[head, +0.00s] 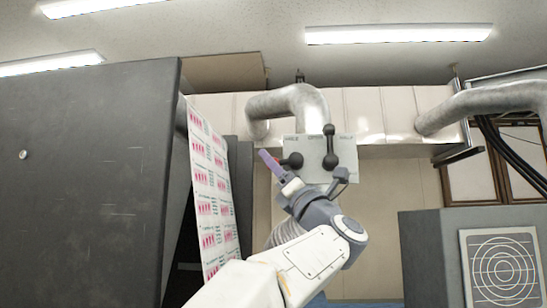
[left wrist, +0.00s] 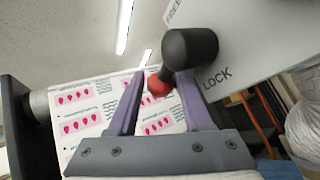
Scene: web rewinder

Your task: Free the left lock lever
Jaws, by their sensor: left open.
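The left lock lever (head: 294,160) is a dark lever on the left part of a pale grey panel (head: 312,150). In the left wrist view its thick black part (left wrist: 190,48) stands out from the panel near the word LOCK; FREE is partly visible farther up. A red end (left wrist: 158,85) shows between my purple fingertips. My left gripper (head: 271,164) is at the panel's left side, beside the lever. It also shows in the left wrist view (left wrist: 160,82), open, with a finger on each side of the red end. I cannot tell whether they touch. My right gripper is out of view.
A second dark lever (head: 330,146) stands upright on the panel's right part. A printed web (head: 212,190) hangs to the left, beside a large dark cabinet (head: 90,180). A silver duct (head: 290,103) runs above the panel. A grey cabinet (head: 430,255) stands at right.

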